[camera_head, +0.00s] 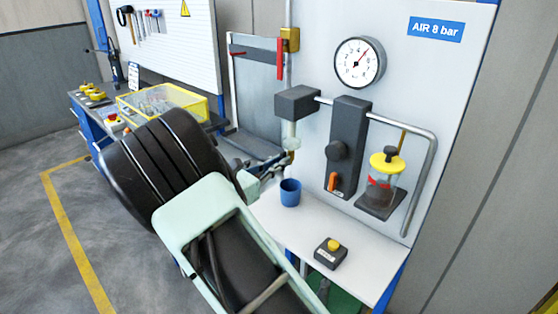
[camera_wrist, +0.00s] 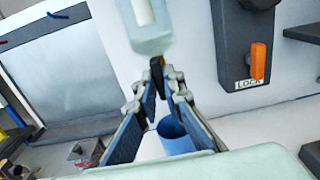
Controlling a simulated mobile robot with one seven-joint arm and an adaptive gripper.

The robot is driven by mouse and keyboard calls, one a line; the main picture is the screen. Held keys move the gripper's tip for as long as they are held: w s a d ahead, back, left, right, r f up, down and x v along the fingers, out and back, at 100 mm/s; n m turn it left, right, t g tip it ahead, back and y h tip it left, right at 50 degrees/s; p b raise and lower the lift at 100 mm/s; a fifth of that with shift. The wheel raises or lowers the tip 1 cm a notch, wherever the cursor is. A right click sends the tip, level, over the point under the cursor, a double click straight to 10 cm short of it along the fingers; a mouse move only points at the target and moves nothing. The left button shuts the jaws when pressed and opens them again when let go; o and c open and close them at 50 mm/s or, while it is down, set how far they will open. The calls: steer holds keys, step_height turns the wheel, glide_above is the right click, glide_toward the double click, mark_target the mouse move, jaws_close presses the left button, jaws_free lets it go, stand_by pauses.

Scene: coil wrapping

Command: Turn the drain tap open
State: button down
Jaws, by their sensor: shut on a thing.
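The drain tap is a small dark and brass piece (camera_wrist: 156,64) under the pale, clear filter bowl (camera_wrist: 151,30), mostly hidden by my fingertips. In the head view the bowl (camera_head: 291,136) hangs under a dark grey block (camera_head: 298,101). My gripper (camera_wrist: 160,78) is shut on the drain tap, its fingers reaching up from below.
An orange lever (camera_head: 333,182) sits on the dark block right of the bowl, above a LOCK label (camera_wrist: 252,84). A yellow-capped jar (camera_head: 383,185) is farther right. A yellow-button box (camera_head: 331,252) is on the white bench (camera_head: 285,222). A red-handled valve (camera_head: 280,58) is above.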

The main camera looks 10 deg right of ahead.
steer(key=c, duration=2.3)
jaws_free()
steer(key=v, duration=1.2)
